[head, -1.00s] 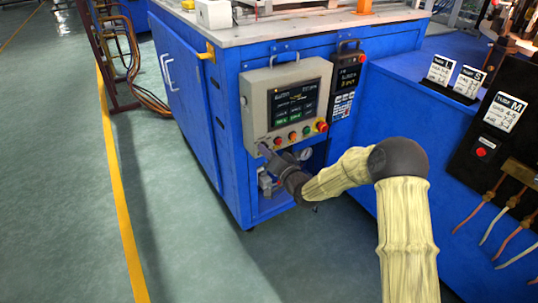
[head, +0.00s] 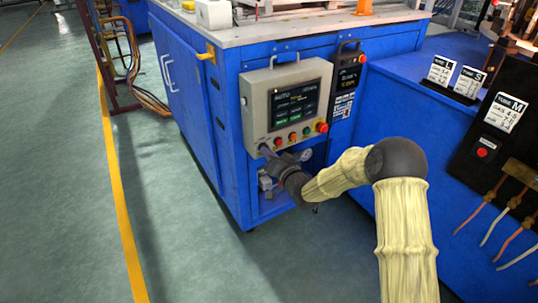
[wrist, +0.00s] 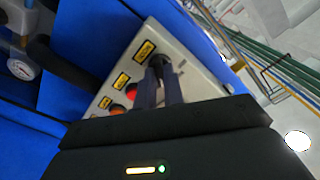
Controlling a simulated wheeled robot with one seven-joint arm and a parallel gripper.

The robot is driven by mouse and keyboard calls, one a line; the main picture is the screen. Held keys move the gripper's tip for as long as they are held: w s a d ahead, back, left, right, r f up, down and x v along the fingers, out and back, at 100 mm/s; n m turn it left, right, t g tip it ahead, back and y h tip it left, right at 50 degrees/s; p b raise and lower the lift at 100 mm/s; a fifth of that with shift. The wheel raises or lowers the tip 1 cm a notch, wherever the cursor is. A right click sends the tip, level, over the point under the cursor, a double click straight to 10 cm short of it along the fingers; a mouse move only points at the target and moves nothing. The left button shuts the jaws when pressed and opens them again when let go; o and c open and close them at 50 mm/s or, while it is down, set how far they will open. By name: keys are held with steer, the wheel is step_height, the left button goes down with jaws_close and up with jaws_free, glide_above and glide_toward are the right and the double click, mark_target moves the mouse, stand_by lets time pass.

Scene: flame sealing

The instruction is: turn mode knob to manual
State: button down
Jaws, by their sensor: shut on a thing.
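The grey control box (head: 253,117) hangs on the blue machine's front, with a screen (head: 296,104) whose top left appears to read AUTO. The dark mode knob (wrist: 159,61) sits at the end of the button row, beneath a yellow label, at the box's lower left corner in the head view. My gripper (head: 264,149) reaches that corner from below right. In the wrist view my gripper (wrist: 160,80) has its two fingers closed around the knob, one on each side. The fingers partly hide the knob, and its pointer direction cannot be read. In the head view the knob is hidden.
Coloured buttons (head: 293,136) and a red emergency stop (head: 322,127) line the box's lower edge. A pressure gauge (head: 306,155) sits in an opening below, close to my wrist. A dark display unit (head: 348,75) is right of the box.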

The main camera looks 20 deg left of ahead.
steer(key=shift+n+b, duration=1.1)
steer(key=shift+n, duration=2.4)
steer(key=c, duration=1.5)
jaws_free()
steer(key=p+v, duration=0.3)
steer(key=v, duration=1.4)
steer(key=shift+s+p, duration=0.25)
steer(key=shift+p, duration=0.1)
steer(key=shift+d, duration=0.15)
